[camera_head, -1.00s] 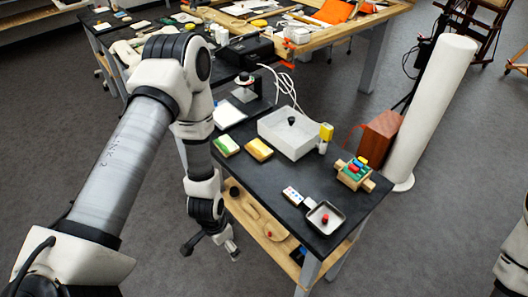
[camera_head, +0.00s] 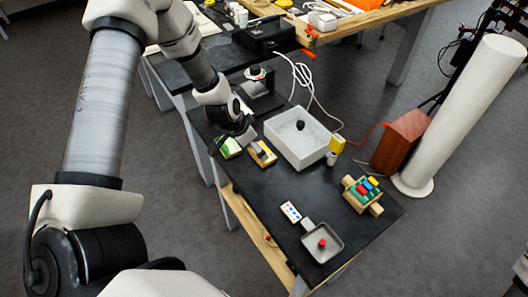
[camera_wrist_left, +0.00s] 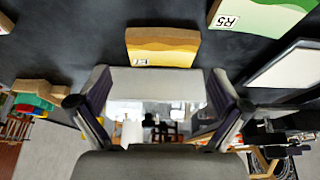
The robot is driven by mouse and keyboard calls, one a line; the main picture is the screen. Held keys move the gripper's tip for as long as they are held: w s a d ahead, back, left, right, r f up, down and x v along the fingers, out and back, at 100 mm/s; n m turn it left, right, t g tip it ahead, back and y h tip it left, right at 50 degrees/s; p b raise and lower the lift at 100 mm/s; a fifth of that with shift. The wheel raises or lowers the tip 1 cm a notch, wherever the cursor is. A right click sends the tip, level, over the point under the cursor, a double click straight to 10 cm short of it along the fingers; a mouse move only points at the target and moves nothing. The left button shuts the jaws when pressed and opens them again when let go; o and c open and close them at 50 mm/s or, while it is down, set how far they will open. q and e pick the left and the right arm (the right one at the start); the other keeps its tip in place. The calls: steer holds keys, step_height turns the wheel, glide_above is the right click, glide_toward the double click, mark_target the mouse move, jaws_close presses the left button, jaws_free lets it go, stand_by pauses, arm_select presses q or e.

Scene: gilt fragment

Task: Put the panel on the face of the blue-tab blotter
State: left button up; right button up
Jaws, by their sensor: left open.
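My left gripper (camera_head: 243,139) hangs low over the table by the yellow block. In the left wrist view the left gripper (camera_wrist_left: 158,100) has its fingers apart, with nothing clearly between them. The yellow-topped wooden block (camera_head: 262,153) lies just beyond the fingers and shows in the wrist view with a small label (camera_wrist_left: 162,45). A green-topped block (camera_head: 230,147), marked R5 in the wrist view (camera_wrist_left: 262,14), lies to its left. A pale flat piece (camera_wrist_left: 288,72) lies at the wrist view's right. I cannot tell which piece is the panel or see a blue tab. The right gripper is out of view.
A white tray (camera_head: 273,128) with a black knob inside stands right of the yellow block. A grey dish (camera_head: 335,236), a dotted white piece (camera_head: 291,211) and a wooden rack with coloured pieces (camera_head: 354,203) stand nearer.

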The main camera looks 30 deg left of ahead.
mark_target(256, 158)
arm_select(q)
step_height(256, 158, down, 4)
steer(key=b, duration=0.3)
steer(key=shift+w+d+r, duration=0.1)
steer(key=shift+w+r, duration=0.05)
steer(key=shift+r, duration=0.1)
steer(key=shift+w+d+f+b, duration=0.1)
steer(key=shift+w+f+b, duration=0.05)
steer(key=shift+w+f, duration=0.4)
steer(key=shift+w+f+b, duration=0.15)
steer(key=shift+w+f, duration=0.2)
steer(key=shift+w, duration=0.45)
steer(key=shift+s+r, duration=0.5)
steer(key=shift+s, duration=0.1)
steer(key=c, duration=0.5)
steer(key=shift+s+r, duration=0.1)
steer(key=shift+s, duration=0.05)
steer(key=c, duration=0.5)
steer(key=shift+d, duration=0.15)
steer(key=shift+c, duration=0.7)
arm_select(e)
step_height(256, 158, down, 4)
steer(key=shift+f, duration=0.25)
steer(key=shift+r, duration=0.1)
